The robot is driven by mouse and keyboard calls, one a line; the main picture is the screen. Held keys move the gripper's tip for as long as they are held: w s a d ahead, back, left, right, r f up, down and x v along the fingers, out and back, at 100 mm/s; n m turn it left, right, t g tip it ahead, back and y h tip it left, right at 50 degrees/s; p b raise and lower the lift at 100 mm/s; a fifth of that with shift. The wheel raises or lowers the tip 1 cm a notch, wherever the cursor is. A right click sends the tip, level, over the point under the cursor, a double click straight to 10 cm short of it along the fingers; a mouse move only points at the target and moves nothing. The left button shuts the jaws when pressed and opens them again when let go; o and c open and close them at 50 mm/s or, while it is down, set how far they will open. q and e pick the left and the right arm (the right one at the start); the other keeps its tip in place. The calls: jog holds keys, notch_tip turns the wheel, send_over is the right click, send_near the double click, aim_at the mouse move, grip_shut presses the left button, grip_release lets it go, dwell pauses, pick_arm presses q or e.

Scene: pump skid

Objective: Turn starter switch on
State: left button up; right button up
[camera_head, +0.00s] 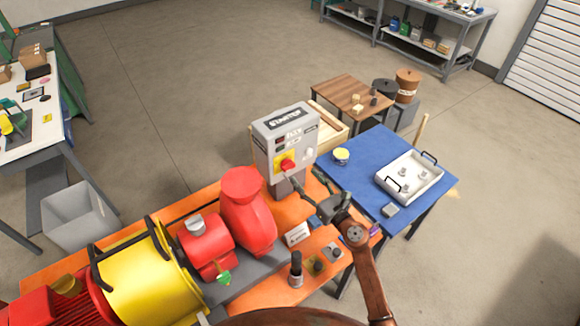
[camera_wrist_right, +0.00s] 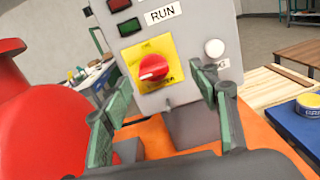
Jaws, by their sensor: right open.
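The grey starter box (camera_head: 284,137) stands on a post at the back of the orange skid. Its red rotary switch (camera_head: 287,165) sits on a yellow plate on the front face. In the right wrist view the red switch knob (camera_wrist_right: 153,67) is centred on the yellow plate, below the RUN label (camera_wrist_right: 162,15). The knob's white mark looks near horizontal, slightly tilted. My right gripper (camera_head: 308,184) is in front of and a little below the box. In the right wrist view its green fingers (camera_wrist_right: 160,88) are spread either side of the knob, apart from it. My left gripper is not visible.
The red pump (camera_head: 247,212) stands close left of the box. A white button (camera_wrist_right: 214,48) is right of the switch. The blue table (camera_head: 345,172) with a white tray (camera_head: 409,193) is to the right. A small sign (camera_head: 298,234) and small parts lie on the skid below my right arm.

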aim_at(291, 168)
jog(key=shift+w+a+f+n+g, duration=0.1)
jog(key=shift+w+a+n+g, duration=0.1)
jog(key=shift+a+n, duration=0.25)
jog(key=shift+w+a+f+n+g, duration=0.15)
jog(key=shift+a+n, duration=0.1)
jog(key=shift+a, duration=0.3)
jog(key=x, duration=0.7)
jog(key=shift+r, duration=0.1)
jog(key=c, duration=1.1)
jog(key=shift+c, duration=0.3)
